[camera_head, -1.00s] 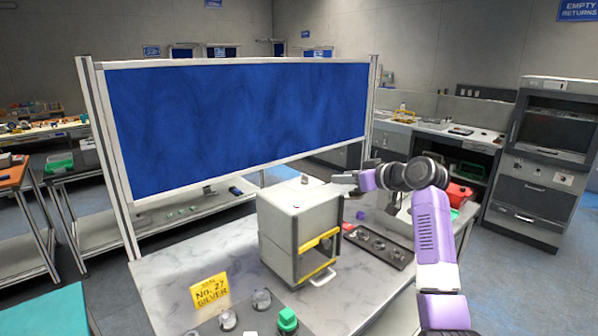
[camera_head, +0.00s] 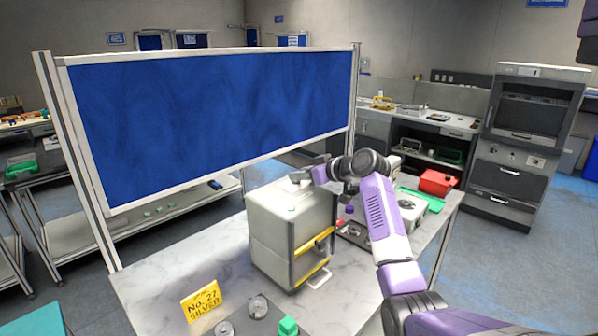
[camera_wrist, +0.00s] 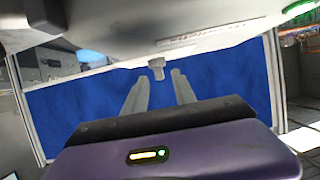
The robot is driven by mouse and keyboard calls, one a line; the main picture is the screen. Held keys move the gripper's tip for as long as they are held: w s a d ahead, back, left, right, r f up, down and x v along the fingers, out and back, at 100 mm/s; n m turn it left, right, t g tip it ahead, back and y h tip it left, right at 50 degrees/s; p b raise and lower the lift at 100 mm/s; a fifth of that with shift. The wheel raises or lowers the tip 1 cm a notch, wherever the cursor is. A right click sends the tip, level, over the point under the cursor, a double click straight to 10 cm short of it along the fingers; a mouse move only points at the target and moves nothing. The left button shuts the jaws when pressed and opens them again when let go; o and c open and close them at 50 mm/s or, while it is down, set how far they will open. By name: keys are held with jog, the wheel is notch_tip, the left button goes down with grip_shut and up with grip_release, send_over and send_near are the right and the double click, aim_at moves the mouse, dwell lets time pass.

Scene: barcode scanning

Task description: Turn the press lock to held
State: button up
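The press (camera_head: 275,235) is a pale grey box with dark edges and yellow bars at its open front, standing on the marble-topped table. My gripper (camera_head: 299,177) is at the top of the press, reaching in from the right. In the wrist view my gripper (camera_wrist: 160,85) has its two grey fingers apart. A small grey knob (camera_wrist: 157,67), perhaps the press lock, shows between and just beyond the fingertips. I cannot tell its setting or whether a finger touches it. In the head view the gripper hides the knob.
A yellow sign (camera_head: 201,300) reading "No. 27 SILVER" and round silver parts (camera_head: 258,306) are at the table's front. A blue panel (camera_head: 215,125) stands behind the press. A red box (camera_head: 436,182) and green tray (camera_head: 425,199) are at right.

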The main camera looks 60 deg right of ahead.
jog(key=shift+w+d+f, duration=0.15)
jog(key=shift+w+f, duration=0.1)
jog(key=shift+w, duration=0.25)
grip_shut()
